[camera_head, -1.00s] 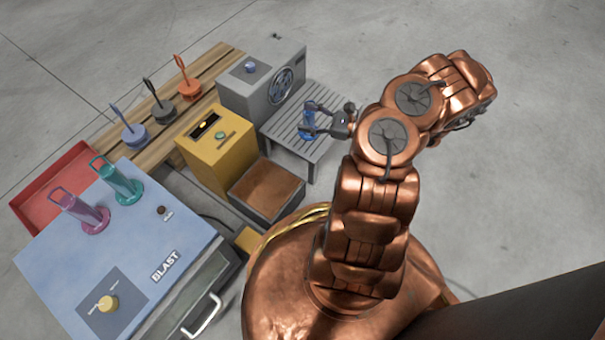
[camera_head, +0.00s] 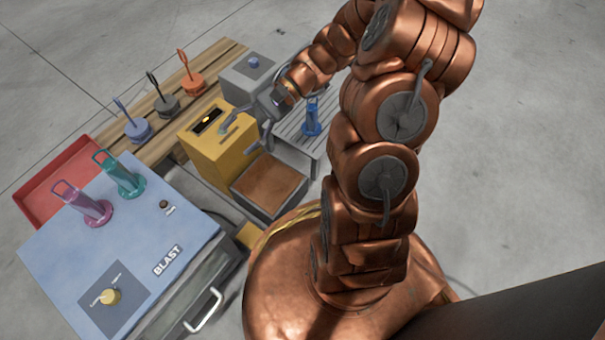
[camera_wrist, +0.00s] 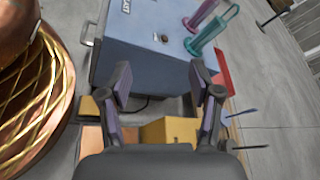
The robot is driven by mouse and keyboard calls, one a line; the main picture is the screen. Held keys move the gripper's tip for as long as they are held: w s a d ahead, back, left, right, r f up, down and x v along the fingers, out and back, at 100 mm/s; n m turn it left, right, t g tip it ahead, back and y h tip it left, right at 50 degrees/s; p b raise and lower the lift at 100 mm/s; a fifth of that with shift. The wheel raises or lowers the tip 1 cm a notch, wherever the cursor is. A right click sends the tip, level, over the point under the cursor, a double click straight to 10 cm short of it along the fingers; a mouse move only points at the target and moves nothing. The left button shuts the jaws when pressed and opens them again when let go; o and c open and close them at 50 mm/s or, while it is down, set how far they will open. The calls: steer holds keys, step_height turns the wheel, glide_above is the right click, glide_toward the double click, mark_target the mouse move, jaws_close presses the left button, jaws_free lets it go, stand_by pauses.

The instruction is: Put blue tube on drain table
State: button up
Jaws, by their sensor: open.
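The blue tube (camera_head: 311,117) stands upright on the grey slatted drain table (camera_head: 297,134) in the head view. It is apart from my gripper (camera_head: 246,131), which is open and empty over the yellow box, to the left of the tube. In the wrist view my gripper (camera_wrist: 162,82) shows its two fingers spread with nothing between them. The blue tube is not in the wrist view.
A yellow box (camera_head: 217,160) and a brown-topped tray (camera_head: 268,187) lie beneath and beside my gripper. The blue BLAST cabinet (camera_head: 130,230) carries purple (camera_head: 88,209) and teal (camera_head: 125,183) tubes. A wooden bench (camera_head: 155,150) holds several handled lids.

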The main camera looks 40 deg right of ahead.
steer(key=s+a+r+n+g+h, duration=0.2)
steer(key=s+a+n+g+h, duration=0.15)
steer(key=s+n+h, duration=0.45)
steer(key=s+d+r+n+t+h, duration=0.2)
steer(key=s+d+h, duration=0.4)
steer(key=s, duration=0.4)
steer(key=shift+s+d+r, duration=0.3)
steer(key=shift+d+r, duration=0.1)
steer(key=shift+r, duration=0.15)
